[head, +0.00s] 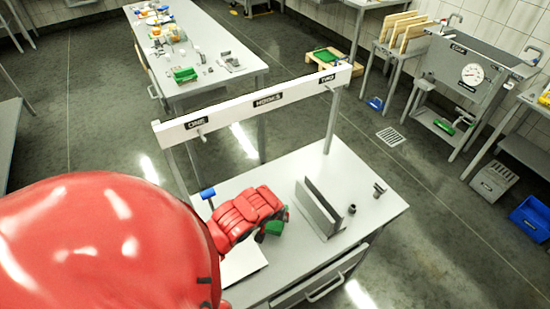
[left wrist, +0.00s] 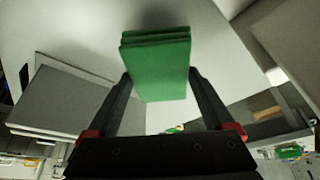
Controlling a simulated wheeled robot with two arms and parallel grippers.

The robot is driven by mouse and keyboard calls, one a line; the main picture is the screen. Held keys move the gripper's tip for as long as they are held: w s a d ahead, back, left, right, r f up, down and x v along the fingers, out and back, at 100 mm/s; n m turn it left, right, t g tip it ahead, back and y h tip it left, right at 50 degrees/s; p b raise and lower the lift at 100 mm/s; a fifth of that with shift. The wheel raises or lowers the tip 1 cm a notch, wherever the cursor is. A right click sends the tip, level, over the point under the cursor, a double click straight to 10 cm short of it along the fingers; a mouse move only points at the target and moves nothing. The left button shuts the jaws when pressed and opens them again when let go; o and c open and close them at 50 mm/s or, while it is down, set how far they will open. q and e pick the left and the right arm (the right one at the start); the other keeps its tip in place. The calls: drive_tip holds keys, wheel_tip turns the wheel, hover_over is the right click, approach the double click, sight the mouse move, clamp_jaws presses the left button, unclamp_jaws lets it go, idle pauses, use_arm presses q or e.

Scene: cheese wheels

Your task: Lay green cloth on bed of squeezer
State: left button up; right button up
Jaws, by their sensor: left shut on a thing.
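My left gripper (head: 266,232), on the red arm, is over the near steel table. It is shut on a folded green cloth (head: 274,227), partly hidden by the arm. In the left wrist view the cloth (left wrist: 158,68) is a thick folded block between my two black fingers (left wrist: 163,92), above a pale surface. Two upright grey plates (head: 318,208) stand on the table just right of the cloth, apart from it. I cannot tell whether they belong to the squeezer. No label reading squeezer is legible. My right gripper is not in view.
A white rail (head: 235,106) with hooks, labelled ONE and TWO, spans the back of the near table (head: 350,165). Small metal parts (head: 379,189) lie right of the plates. A cluttered table (head: 215,85) stands behind.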

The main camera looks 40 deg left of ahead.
use_arm(q)
drive_tip(key=shift+f, duration=1.2)
drive_tip(key=shift+f, duration=0.1)
drive_tip(key=shift+f, duration=0.15)
drive_tip(key=o, duration=1.1)
